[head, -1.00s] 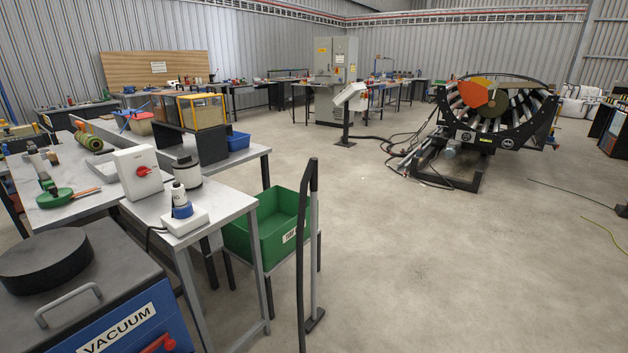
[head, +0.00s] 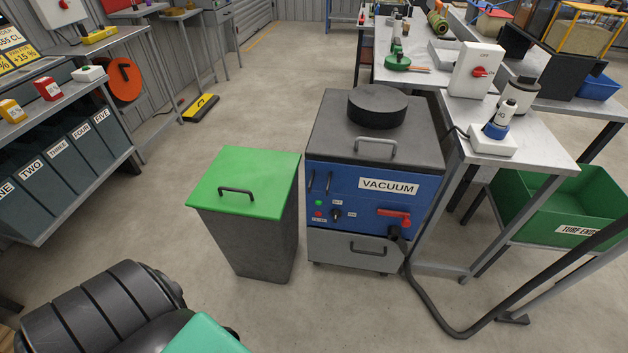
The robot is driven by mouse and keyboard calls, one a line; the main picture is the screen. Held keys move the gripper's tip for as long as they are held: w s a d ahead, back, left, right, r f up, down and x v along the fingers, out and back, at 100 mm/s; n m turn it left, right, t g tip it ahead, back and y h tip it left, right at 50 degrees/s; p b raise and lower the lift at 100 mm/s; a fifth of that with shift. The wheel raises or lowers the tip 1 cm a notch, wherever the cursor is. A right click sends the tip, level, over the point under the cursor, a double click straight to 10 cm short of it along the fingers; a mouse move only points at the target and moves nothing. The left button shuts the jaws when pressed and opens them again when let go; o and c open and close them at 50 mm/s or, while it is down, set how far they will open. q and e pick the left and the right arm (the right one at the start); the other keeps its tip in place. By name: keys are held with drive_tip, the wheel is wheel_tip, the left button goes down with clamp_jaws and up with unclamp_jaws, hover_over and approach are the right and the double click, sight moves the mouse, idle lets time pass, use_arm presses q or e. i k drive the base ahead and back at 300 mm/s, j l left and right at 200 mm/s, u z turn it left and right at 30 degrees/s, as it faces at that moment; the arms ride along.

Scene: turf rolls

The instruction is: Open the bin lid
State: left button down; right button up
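A dark grey bin (head: 252,245) stands on the floor near the middle of the head view. Its flat green lid (head: 246,180) lies shut on top, with a dark bar handle (head: 236,191) near its front edge. The bin stands just left of the blue vacuum unit. Neither of my grippers is in view. A dark rounded arm part, which seems to be mine, shows at the bottom left, apart from the bin.
The blue vacuum unit (head: 345,200) stands close right of the bin. Tables (head: 520,145) and a green turf-ends crate (head: 560,205) are further right. A rack with numbered slots (head: 60,160) stands at left. The floor (head: 175,215) between rack and bin is clear.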

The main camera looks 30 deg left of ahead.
sight(250, 182)
drive_tip(key=u, duration=1.6)
